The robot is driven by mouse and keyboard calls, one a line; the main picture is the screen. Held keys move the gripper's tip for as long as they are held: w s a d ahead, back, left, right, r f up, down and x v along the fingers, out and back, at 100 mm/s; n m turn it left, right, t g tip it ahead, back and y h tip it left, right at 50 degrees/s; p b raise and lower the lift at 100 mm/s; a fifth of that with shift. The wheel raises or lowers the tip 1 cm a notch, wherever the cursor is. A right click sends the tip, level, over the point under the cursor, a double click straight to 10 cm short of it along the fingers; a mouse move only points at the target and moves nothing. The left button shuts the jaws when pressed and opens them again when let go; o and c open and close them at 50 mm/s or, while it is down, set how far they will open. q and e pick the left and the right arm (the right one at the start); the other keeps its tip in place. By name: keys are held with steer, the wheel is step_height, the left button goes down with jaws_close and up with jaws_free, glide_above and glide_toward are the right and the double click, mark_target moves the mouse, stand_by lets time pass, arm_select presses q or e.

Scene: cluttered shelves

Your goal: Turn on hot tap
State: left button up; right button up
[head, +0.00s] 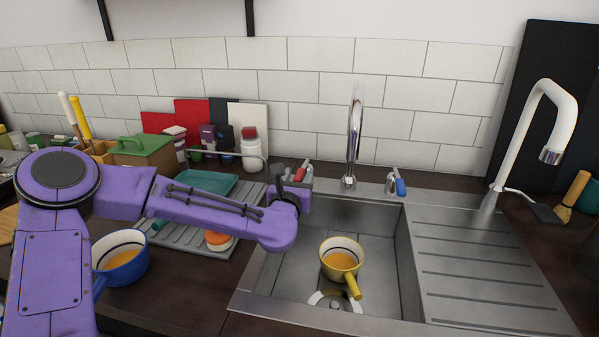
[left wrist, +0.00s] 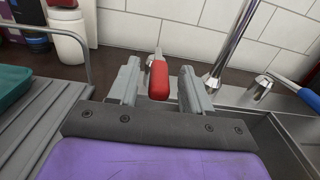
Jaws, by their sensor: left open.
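The hot tap has a red handle (head: 300,174) behind the sink's back left corner. In the left wrist view the red handle (left wrist: 158,80) lies between the two fingers of my left gripper (left wrist: 158,88), with a gap visible on each side. My left gripper (head: 299,178) is open at the handle; in the head view its fingers partly cover the tap base. The chrome spout (head: 354,140) rises behind the sink, right of the red handle. The cold tap with a blue handle (head: 400,187) stands farther right. My right gripper is not in view.
A yellow pan (head: 341,258) sits in the sink (head: 290,262). A dish rack with a teal tray (head: 205,182) is left of it, under my left arm. A white bottle with a red cap (head: 250,150) stands behind. A white curved faucet (head: 530,130) is at right.

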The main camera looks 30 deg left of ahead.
arm_select(q)
steer(key=shift+x, duration=0.9)
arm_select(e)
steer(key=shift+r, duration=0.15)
